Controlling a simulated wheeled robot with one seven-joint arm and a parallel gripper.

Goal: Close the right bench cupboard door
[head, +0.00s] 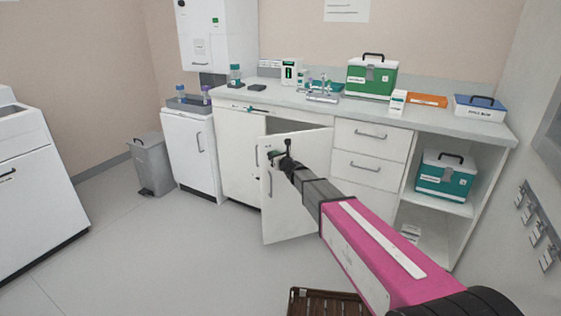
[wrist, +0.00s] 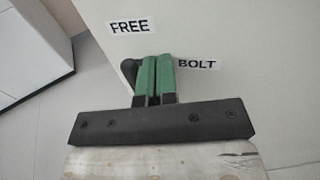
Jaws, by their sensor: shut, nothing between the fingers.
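The right bench cupboard door (head: 292,203) is a white panel standing open, swung out from the bench in the head view. Part of the cupboard's dark interior (head: 290,125) shows above it. My gripper (head: 279,152) is at the upper part of the door, near its free left edge. In the wrist view its green fingers (wrist: 157,80) are shut together with nothing between them. They are close to a white panel (wrist: 240,35) with the labels FREE (wrist: 129,27) and BOLT (wrist: 197,64). A dark rounded knob (wrist: 128,70) is beside the left finger; contact is unclear.
The left cupboard door (head: 242,150) is closed. Drawers (head: 370,150) and an open shelf with a teal box (head: 445,175) are to the right. A brown slatted crate (head: 325,303) is on the floor in front. The floor left of the open door is clear.

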